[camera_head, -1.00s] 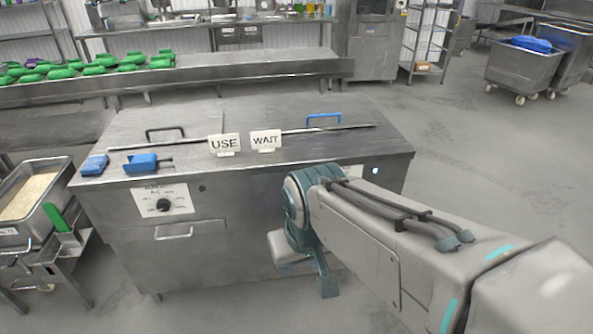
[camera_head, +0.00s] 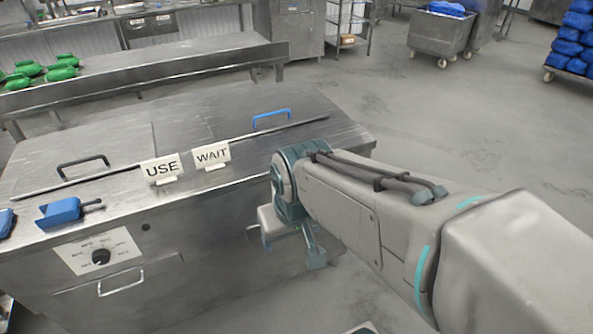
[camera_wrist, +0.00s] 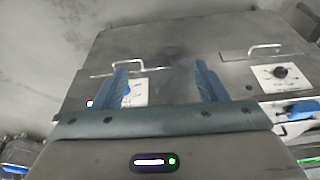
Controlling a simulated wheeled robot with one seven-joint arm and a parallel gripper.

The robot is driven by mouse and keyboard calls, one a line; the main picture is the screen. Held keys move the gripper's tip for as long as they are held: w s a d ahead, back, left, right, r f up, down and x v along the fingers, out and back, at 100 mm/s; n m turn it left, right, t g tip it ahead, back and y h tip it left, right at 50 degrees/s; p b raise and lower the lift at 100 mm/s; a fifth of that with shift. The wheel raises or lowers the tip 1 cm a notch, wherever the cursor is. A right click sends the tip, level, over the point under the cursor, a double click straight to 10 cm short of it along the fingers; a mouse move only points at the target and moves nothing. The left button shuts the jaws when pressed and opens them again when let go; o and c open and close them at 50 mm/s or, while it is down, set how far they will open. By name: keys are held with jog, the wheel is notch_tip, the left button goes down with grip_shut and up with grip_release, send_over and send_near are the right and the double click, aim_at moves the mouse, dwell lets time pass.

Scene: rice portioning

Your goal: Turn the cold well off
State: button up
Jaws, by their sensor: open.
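The steel cabinet (camera_head: 215,225) has two lidded wells, the left with a black handle (camera_head: 83,166), the right with a blue handle (camera_head: 271,118). The left dial (camera_head: 101,257) shows on its white panel. My arm hides the right-hand panel in the head view. The wrist view looks upside down: the left well's dial (camera_wrist: 281,73) is at right, and the other white panel (camera_wrist: 138,93) is partly behind a finger. Its knob position cannot be read. A small light (camera_wrist: 90,104) is beside it. My gripper (camera_wrist: 163,80) is open and empty, facing the cabinet front; contact cannot be judged.
Drawer-like handles (camera_wrist: 265,48) (camera_wrist: 128,68) project from the front. A bench (camera_head: 140,72) with green packs is behind. Open floor lies to the right.

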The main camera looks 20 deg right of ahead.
jog(key=w+d+f+m+t+h+b, duration=0.2)
jog(key=w+d+f+t+b, duration=0.2)
jog(key=w+d+f, duration=0.5)
jog(key=w+d+f+m+t+h+b, duration=0.1)
jog(key=w+d+f+t+b, duration=0.25)
jog(key=w+d+f, duration=0.45)
notch_tip(320, 180, down, 12)
jog(key=w+d+n+t+y+b, duration=0.2)
jog(key=n+t+y+b, duration=0.1)
jog(key=t+b, duration=0.4)
jog(key=w+p, duration=0.2)
jog(key=w, duration=1.1)
jog(key=shift+w+a+r+n+y, duration=0.2)
jog(key=shift+a+n+y, duration=0.1)
jog(key=c, duration=1)
